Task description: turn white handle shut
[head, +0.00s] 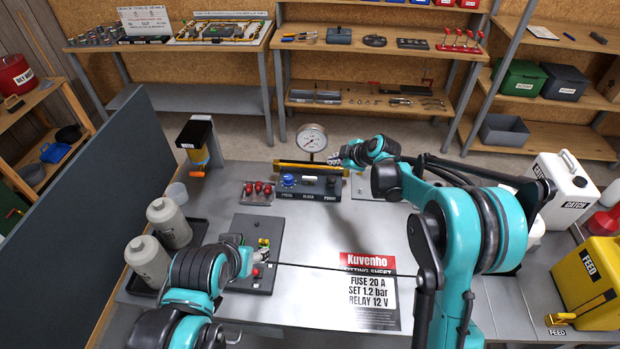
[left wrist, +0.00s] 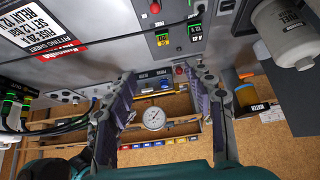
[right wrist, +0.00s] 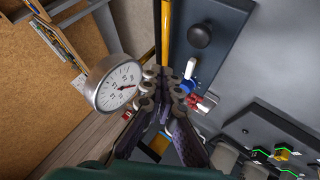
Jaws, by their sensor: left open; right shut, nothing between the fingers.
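A small white handle (head: 310,178) sits on the dark blue valve panel (head: 318,192) at the back of the table, between a blue knob and a black knob. A small white piece, probably this handle, shows beside blue in the right wrist view (right wrist: 190,68), just past my fingertips. My right gripper (head: 336,160) is shut and empty, above and behind the panel's right part, near the gauge. I see no clear contact with the handle. My left gripper (head: 250,260) is open and empty near the fuse and relay panel; its spread fingers show in the left wrist view (left wrist: 165,85).
A round gauge (head: 312,139) stands behind the valve panel, close to my right fingers. A yellow bar (head: 290,166) runs along the panel's back. Red knobs (head: 258,187) sit left of it. Two grey bottles (head: 168,222) stand at left. The middle table is mostly clear.

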